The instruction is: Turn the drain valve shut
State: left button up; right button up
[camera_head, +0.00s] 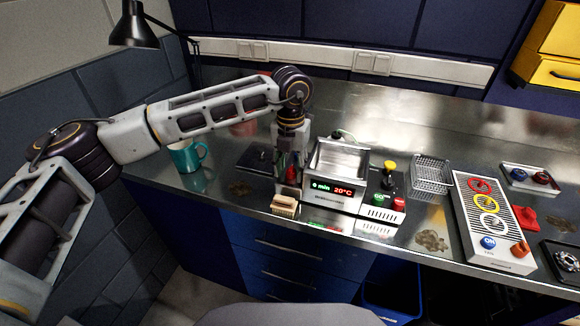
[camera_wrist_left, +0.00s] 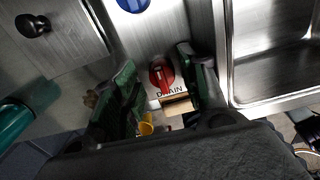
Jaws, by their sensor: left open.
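The drain valve is a red knob (camera_wrist_left: 162,75) above a "DRAIN" label in the left wrist view, on a metal panel beside the steel basin (camera_wrist_left: 232,75). A small red patch shows at the gripper in the head view, partly hidden. My left gripper (camera_wrist_left: 160,86) is open, with its green-padded fingers on either side of the red knob. I cannot tell whether either finger touches it. In the head view, the left gripper (camera_head: 291,168) points down at the left side of the ultrasonic-type bath (camera_head: 331,192). My right gripper is out of view.
A blue knob (camera_wrist_left: 133,4) sits above the red one. A flat lid (camera_head: 256,160) with a black knob and a teal mug (camera_head: 187,156) stand to the left. A wooden brush (camera_head: 285,205) lies in front. A wire basket (camera_head: 432,172) and control box (camera_head: 488,220) stand right.

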aim_at(291, 168)
pick_arm(q)
notch_tip(291, 168, up, 6)
jog(key=shift+d+f, duration=0.1)
jog(key=shift+r, duration=1.1)
